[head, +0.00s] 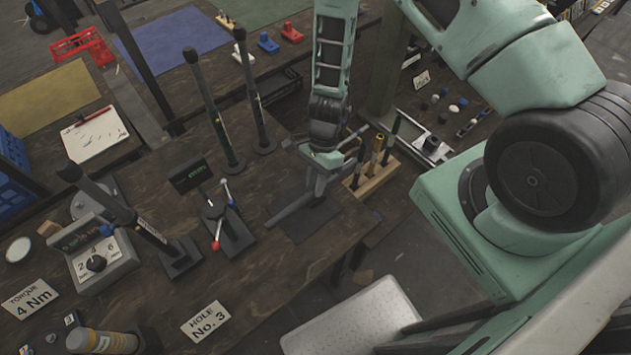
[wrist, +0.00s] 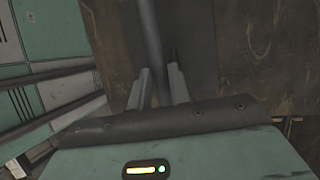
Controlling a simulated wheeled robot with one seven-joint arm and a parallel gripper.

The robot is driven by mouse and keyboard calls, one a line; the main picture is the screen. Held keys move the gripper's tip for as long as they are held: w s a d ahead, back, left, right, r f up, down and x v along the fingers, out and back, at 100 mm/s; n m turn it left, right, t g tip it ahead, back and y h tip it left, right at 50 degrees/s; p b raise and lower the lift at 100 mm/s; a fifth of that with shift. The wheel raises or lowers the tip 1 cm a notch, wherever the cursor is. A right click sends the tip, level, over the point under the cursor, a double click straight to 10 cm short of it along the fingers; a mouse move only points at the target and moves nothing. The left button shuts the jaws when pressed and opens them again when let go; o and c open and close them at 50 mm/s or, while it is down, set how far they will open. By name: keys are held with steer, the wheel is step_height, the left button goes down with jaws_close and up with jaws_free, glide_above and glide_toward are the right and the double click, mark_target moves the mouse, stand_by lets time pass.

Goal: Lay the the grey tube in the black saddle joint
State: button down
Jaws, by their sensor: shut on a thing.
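The grey tube (head: 288,211) slants out from my gripper (head: 318,186) to the lower left, over a dark square pad on the bench. In the wrist view the tube (wrist: 151,35) runs away from between the two fingers of my gripper (wrist: 160,82). The gripper is shut on it. I cannot tell whether the tube touches the pad or is just above it. I cannot pick out the black saddle joint with certainty.
The dark pad (head: 322,222) lies near the bench edge. A press with red and blue knobs (head: 229,228) stands to its left. Tall dark posts (head: 208,105) rise behind it. A wooden rack of tools (head: 371,179) is close on the right.

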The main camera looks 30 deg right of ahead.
steer(key=shift+f+b, duration=0.5)
steer(key=shift+f, duration=0.2)
steer(key=c, duration=1.2)
jaws_free()
steer(key=shift+r, duration=0.1)
steer(key=b+v, duration=0.3)
steer(key=v, duration=1.4)
steer(key=shift+r, duration=0.25)
steer(key=shift+w, duration=0.15)
step_height(320, 180, up, 7)
steer(key=n+h+b, duration=0.1)
steer(key=n+b, duration=0.2)
steer(key=n, duration=0.6)
glide_above(305, 195)
steer(key=s+a+r+n+t+h+b, duration=0.1)
steer(key=s+r+n, duration=0.1)
steer(key=s+n, duration=0.4)
steer(key=s+a+r+n+t+h+b, duration=0.1)
steer(key=s+a+r+n+t, duration=0.1)
steer(key=s+n, duration=0.5)
steer(key=shift+a+r+n+t, duration=0.3)
steer(key=shift+r+n, duration=0.25)
steer(key=shift+n, duration=0.35)
